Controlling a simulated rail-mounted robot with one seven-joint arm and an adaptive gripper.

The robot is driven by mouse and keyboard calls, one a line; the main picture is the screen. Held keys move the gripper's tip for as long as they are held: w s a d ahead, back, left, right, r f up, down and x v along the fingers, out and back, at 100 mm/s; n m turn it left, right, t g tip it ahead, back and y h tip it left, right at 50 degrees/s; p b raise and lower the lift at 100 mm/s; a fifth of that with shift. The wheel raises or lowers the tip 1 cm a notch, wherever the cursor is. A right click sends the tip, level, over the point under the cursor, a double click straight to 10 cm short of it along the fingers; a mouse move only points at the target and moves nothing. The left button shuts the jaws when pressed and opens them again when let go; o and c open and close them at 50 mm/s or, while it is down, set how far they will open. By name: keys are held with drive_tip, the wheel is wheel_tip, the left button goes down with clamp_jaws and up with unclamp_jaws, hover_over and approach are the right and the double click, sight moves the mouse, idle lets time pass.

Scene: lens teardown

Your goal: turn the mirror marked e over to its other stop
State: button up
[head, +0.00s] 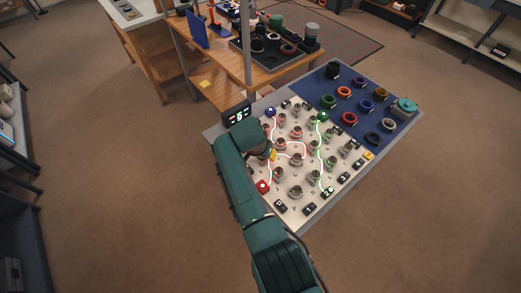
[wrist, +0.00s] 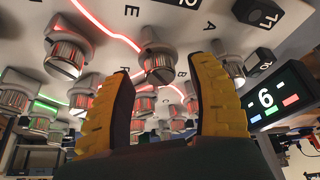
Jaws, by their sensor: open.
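Several mirror knobs with silvery ribbed sides stand on the pale board. In the wrist view, one knob (wrist: 158,62) shows between my gripper's fingertips, near the letters A and B. Another knob (wrist: 67,50) stands to the left, with a small letter beside it that looks like a turned E; I cannot be sure which knob it marks. My gripper (wrist: 163,70) has its two yellow ribbed fingers apart, with nothing clearly held. In the head view, my gripper (head: 272,154) is over the board's left part, and my arm hides some knobs; letters are too small to read there.
The pale board (head: 292,222) carries glowing red and green lines among close-set knobs. A display reading 6 (wrist: 273,98) stands at the right in the wrist view. A blue mat (head: 312,92) with several rings lies at the back right. A wooden bench (head: 222,72) stands behind.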

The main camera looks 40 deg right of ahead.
drive_tip(key=v, duration=1.1)
drive_tip(key=shift+a, duration=0.2)
